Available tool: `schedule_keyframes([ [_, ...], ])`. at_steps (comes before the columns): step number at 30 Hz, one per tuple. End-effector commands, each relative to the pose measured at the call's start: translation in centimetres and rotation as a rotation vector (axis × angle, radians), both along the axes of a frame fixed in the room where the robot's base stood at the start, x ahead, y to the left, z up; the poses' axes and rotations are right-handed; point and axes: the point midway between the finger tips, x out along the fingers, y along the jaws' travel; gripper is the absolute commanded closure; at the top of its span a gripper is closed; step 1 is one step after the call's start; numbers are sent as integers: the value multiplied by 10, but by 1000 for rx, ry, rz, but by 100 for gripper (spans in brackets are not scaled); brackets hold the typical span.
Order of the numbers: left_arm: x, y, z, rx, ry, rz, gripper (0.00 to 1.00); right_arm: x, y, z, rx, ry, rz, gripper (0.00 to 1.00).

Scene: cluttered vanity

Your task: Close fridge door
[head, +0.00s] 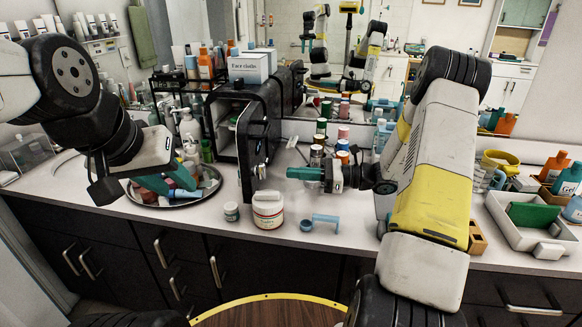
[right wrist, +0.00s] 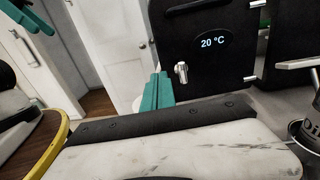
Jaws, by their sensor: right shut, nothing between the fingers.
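A small black fridge (head: 226,112) stands on the vanity counter. Its door (head: 259,143) is open, swung out toward me on the right side. In the right wrist view the door (right wrist: 212,55) shows a "20 °C" display and a metal knob (right wrist: 181,72). My right gripper (head: 292,173) is shut and empty, its teal fingers pointing left just right of the door. In the right wrist view its fingertips (right wrist: 162,78) are near the knob; I cannot tell whether they touch the door. My left gripper (head: 186,180) hangs over the round tray, left of the fridge; its opening is unclear.
A cream jar (head: 268,210), a small jar (head: 231,211) and a blue scoop (head: 320,222) stand in front of the door. A face cloths box (head: 250,67) sits on the fridge. Several bottles stand behind my right gripper. The round tray (head: 165,204) is at left.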

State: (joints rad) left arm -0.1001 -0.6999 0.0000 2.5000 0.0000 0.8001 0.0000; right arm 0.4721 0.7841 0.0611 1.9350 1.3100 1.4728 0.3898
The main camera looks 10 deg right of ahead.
Motion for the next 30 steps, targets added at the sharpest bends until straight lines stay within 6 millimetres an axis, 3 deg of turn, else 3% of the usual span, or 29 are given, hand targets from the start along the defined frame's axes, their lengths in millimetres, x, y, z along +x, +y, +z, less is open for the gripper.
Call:
schedule_keyframes([
  [6, 0, 0, 0, 0, 0, 0, 64, 10, 49, 0, -1, -1, 6, 100],
  [13, 0, 0, 0, 0, 0, 0, 64, 19, 86, 0, -2, 0, 3, 100],
  [19, 0, 0, 0, 0, 0, 0, 64, 22, 99, 0, -2, -1, 2, 100],
  [30, 0, 0, 0, 0, 0, 0, 64, 23, 100, 0, -2, -1, 1, 100],
])
